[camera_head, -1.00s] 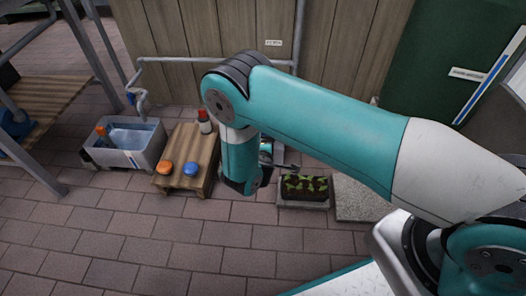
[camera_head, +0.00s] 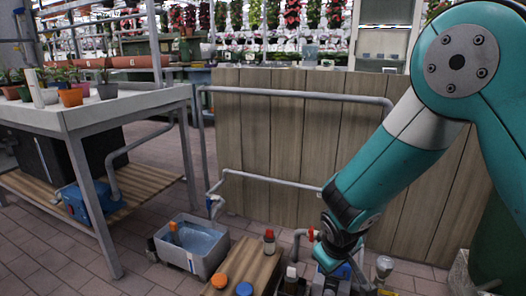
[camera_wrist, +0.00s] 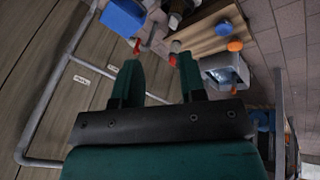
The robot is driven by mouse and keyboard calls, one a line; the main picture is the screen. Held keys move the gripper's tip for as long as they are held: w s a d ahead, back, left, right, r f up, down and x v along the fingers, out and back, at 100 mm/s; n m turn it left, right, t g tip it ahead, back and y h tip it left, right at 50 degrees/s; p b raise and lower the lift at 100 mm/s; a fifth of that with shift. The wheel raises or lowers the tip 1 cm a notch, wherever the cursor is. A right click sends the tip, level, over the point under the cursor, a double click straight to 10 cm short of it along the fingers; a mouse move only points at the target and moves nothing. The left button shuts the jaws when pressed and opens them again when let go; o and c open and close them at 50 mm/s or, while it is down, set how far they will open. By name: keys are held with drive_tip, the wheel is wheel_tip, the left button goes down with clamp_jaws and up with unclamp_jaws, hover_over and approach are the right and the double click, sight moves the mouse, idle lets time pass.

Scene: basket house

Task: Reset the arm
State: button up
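My teal arm comes in from the right in the head view and bends down to the wrist. My gripper (camera_head: 338,268) hangs low at the bottom edge there, where its fingers are hard to make out. In the wrist view, the two dark green fingers of my gripper (camera_wrist: 158,64) stand apart with a gap between them. I see nothing held; the red and brown things seen between and beyond the fingertips look farther off.
A low wooden table (camera_head: 242,264) bears an orange disc (camera_head: 220,281), a blue disc (camera_head: 244,289) and a red-capped bottle (camera_head: 269,242). A grey bin (camera_head: 191,249) stands left of it. A plank wall (camera_head: 270,140) with pipes is behind; a potting bench (camera_head: 110,105) is at left.

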drive_tip(key=s+a+r+n+g+y+p, duration=0.15)
drive_tip(key=s+r+g+y, duration=0.35)
drive_tip(key=s+r, duration=1.85)
wheel_tip(320, 180, up, 34)
drive_tip(key=s+p, duration=0.1)
drive_tip(key=p, duration=3.5)
drive_tip(key=shift+f+m+t+y, duration=0.2)
drive_tip(key=shift+m+t+y, duration=0.1)
drive_tip(key=shift+m, duration=0.05)
drive_tip(key=shift+s, duration=0.1)
drive_tip(key=shift+d, duration=0.1)
